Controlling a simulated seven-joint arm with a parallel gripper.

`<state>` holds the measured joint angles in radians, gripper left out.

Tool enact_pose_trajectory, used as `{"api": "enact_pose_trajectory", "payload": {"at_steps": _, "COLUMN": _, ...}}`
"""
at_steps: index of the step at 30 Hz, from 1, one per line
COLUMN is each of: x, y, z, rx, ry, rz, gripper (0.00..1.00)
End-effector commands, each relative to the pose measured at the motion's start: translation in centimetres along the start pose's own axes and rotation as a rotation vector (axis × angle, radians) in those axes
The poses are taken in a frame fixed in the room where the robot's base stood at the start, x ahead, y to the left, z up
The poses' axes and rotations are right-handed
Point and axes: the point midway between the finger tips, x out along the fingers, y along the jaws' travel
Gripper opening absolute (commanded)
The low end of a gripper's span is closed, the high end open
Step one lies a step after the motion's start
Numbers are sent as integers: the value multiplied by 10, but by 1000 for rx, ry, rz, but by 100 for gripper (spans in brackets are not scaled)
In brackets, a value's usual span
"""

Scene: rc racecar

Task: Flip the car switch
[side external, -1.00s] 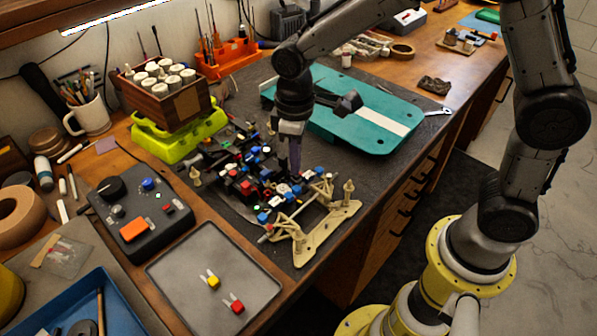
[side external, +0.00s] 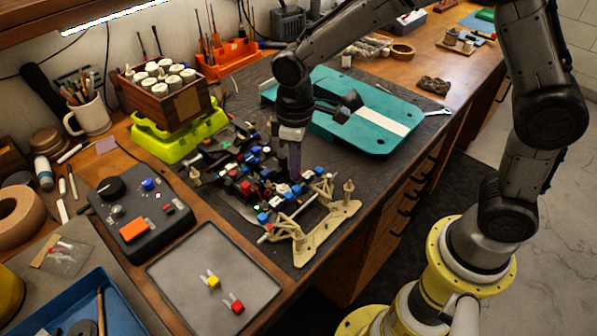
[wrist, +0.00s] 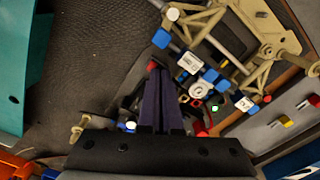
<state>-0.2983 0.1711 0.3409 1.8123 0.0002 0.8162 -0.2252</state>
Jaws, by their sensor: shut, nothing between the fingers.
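The car (side external: 248,187) is an open chassis of black, red, blue and white parts with cream suspension arms. It sits on the dark mat, and it also shows in the wrist view (wrist: 189,63). My gripper (side external: 294,174) points down over the car's right-hand part. In the wrist view its dark fingers (wrist: 154,68) are together and empty, with a small red part just at their tips. I cannot tell whether they touch it, or which part is the switch. A small green light (wrist: 214,108) glows on the car beside the fingers. The fingers hide some of the chassis.
A teal plate (side external: 385,130) lies behind the car. A yellow-green stand with a wooden box (side external: 165,100) is at the back left. A black control box (side external: 140,210) and a grey tray (side external: 180,290) with two small connectors lie in front. The right bench edge is close.

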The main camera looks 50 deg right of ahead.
Motion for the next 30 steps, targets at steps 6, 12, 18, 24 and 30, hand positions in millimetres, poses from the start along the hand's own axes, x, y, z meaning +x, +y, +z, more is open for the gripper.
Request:
{"api": "enact_pose_trajectory", "payload": {"at_steps": 6, "x": 4, "y": 0, "z": 1, "rx": 0, "ry": -2, "rz": 0, "gripper": 0}}
{"api": "enact_pose_trajectory", "payload": {"at_steps": 12, "x": -2, "y": 0, "z": 0, "rx": 0, "ry": -2, "rz": 0, "gripper": 0}}
{"api": "enact_pose_trajectory", "payload": {"at_steps": 18, "x": -18, "y": 0, "z": 0, "rx": 0, "ry": 1, "rz": 0, "gripper": 0}}
{"api": "enact_pose_trajectory", "payload": {"at_steps": 24, "x": -32, "y": 0, "z": 0, "rx": 0, "ry": 1, "rz": 0, "gripper": 0}}
{"api": "enact_pose_trajectory", "payload": {"at_steps": 30, "x": -47, "y": 0, "z": 0, "rx": 0, "ry": 1, "rz": 0, "gripper": 0}}
